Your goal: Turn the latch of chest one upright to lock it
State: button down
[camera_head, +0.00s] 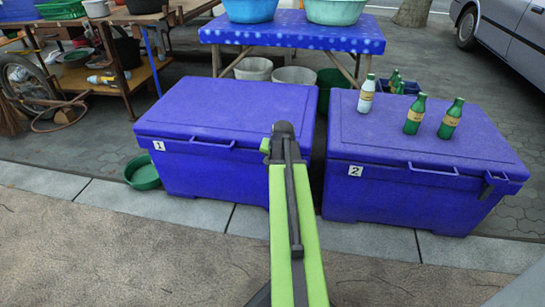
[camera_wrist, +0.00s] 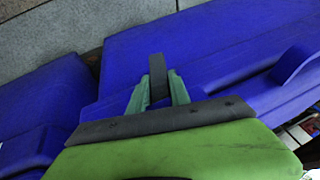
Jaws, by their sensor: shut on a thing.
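Chest one (camera_head: 225,110) is a closed blue chest with a label "1" at its front left. Its latch (camera_wrist: 157,70) shows in the wrist view as a dark grey bar between my fingers. My gripper (camera_wrist: 158,88) has its two pale green fingers shut on this latch, at the chest's front. Part of the bar sticks out past the fingertips. The latch's exact angle to the chest is hard to tell.
Chest two (camera_head: 425,140) stands to the right across a narrow gap, with green bottles (camera_head: 414,115) and a white bottle (camera_head: 367,94) on its lid. A green bowl (camera_head: 142,172) lies left of chest one. A table (camera_head: 290,32) with basins stands behind. The front pavement is clear.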

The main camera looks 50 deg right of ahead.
jog(key=shift+w+a+n+g+h, duration=0.15)
jog(key=shift+g+h, duration=0.1)
jog(key=shift+g, duration=0.3)
jog(key=shift+a+n+g+h, duration=0.15)
jog(key=shift+g+h, duration=0.1)
jog(key=shift+g, duration=0.3)
jog(key=c, duration=1.3)
grip_release()
jog(key=shift+o, duration=0.5)
jog(key=shift+d, duration=0.1)
jog(key=shift+r+p, duration=0.1)
jog(key=shift+p, duration=0.2)
jog(key=shift+r+p, duration=0.55)
jog(key=p+v, duration=1.5)
jog(key=v, duration=0.1)
jog(key=shift+a, duration=0.45)
